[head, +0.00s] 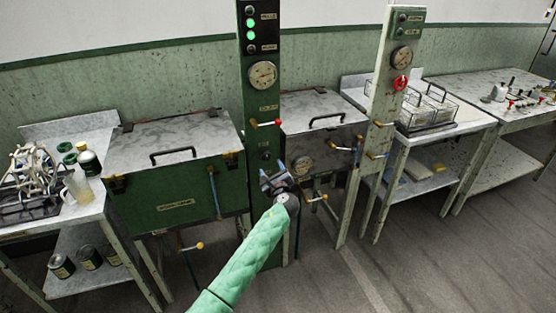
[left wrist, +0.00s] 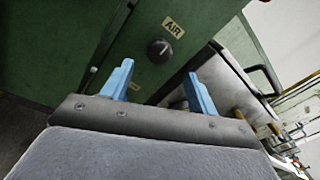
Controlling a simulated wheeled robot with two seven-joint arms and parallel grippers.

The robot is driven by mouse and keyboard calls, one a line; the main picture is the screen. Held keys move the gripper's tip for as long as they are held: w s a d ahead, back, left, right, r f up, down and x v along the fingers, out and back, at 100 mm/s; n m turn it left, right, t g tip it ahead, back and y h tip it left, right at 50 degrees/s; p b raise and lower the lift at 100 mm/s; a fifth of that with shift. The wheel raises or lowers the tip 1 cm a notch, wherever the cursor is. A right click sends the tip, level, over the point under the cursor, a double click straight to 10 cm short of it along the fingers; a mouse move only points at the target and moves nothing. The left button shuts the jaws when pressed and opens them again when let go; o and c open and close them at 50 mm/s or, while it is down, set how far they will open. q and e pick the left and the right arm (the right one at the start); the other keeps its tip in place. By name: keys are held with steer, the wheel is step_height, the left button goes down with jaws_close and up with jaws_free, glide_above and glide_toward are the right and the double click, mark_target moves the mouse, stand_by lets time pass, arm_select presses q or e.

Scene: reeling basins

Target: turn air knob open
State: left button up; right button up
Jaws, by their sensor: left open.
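The air knob (left wrist: 158,47) is a small round black knob with a light pointer mark. It sits on a green panel beside an "AIR" label (left wrist: 173,27) in the left wrist view. In the head view the knob (head: 265,156) shows small on the dark green post, just above my left gripper (head: 274,177). My left gripper (left wrist: 159,72) is open and empty, with its two blue fingers apart. The knob appears beyond the fingertips and between them, with no visible contact. My right gripper is in neither view.
A green basin cabinet (head: 175,205) stands left, another lidded basin (head: 320,112) right. A pale post (head: 385,100) with a red valve wheel (head: 400,83) stands farther right.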

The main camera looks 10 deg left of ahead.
mark_target(266, 157)
arm_select(q)
steer(key=p+x, duration=0.1)
steer(key=x, duration=0.4)
steer(key=shift+w+a+r+p, duration=0.1)
steer(key=shift+w+a+p, duration=0.05)
steer(key=shift+w+p, duration=0.2)
steer(key=shift+w+a, duration=0.45)
steer(key=shift+w, duration=0.15)
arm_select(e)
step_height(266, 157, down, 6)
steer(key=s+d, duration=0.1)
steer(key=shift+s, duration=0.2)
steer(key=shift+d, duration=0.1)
arm_select(q)
steer(key=c, duration=1)
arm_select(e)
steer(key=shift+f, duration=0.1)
